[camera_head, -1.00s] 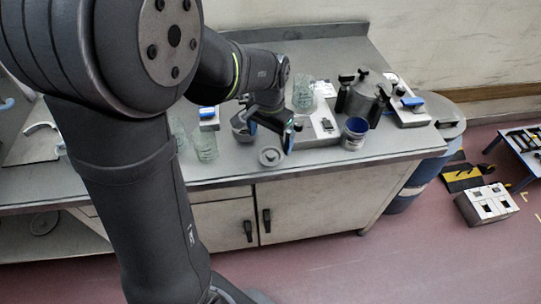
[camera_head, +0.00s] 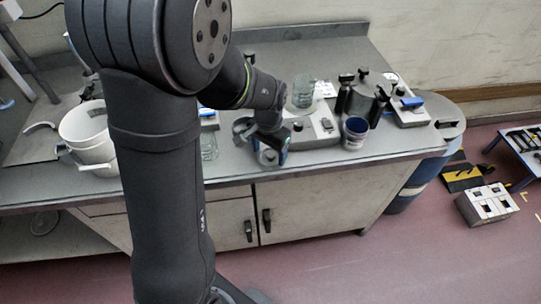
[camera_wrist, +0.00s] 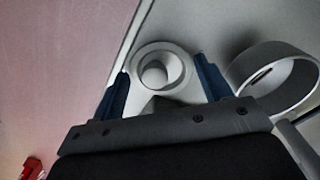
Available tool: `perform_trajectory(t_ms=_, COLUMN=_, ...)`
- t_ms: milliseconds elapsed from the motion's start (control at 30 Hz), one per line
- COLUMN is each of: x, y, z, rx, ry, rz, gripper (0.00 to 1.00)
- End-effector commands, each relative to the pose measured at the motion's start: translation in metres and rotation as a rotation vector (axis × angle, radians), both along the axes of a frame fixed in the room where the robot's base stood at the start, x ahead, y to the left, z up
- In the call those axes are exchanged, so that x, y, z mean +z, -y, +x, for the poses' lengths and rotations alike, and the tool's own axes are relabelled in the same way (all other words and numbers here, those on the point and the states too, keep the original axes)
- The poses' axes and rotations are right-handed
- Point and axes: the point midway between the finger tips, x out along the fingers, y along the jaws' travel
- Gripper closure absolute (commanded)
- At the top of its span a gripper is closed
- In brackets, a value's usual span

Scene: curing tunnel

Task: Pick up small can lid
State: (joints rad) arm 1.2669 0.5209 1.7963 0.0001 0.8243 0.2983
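The small can lid, a round grey disc with a raised knob (camera_wrist: 155,74), lies on the grey bench top near its front edge in the wrist view. My gripper (camera_wrist: 162,84) is open, with its blue fingers apart on either side of the lid. I cannot tell whether the fingers touch it. In the head view my gripper (camera_head: 269,157) is low over the bench front and hides most of the lid. The open grey can (camera_wrist: 272,82) stands just right of the lid in the wrist view, and beside my wrist in the head view (camera_head: 242,128).
A blue-and-white cup (camera_head: 354,133), a glass beaker (camera_head: 303,92) and a lidded metal vessel (camera_head: 362,99) stand to the right. A glass jar (camera_head: 209,147) and a white pot (camera_head: 88,140) are to the left. The bench's front edge is close to the lid.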

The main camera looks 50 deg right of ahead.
Motion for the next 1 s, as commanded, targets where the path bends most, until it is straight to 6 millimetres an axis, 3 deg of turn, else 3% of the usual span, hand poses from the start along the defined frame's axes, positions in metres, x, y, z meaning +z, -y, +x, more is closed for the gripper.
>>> perform_trajectory(t_ms=33, x=0.0, y=0.0, z=0.0, rx=0.0, ry=0.0, rz=0.0, gripper=0.39)
perform_trajectory(t_ms=100, x=0.0, y=0.0, z=0.0, rx=0.0, ry=0.0, rz=0.0, gripper=0.53)
perform_trajectory(t_ms=533, x=0.007, y=0.001, z=0.0, rx=0.0, ry=0.001, rz=-0.003, gripper=0.54)
perform_trajectory(t_ms=1000, x=0.09, y=0.002, z=0.0, rx=0.0, ry=0.001, rz=-0.003, gripper=0.54)
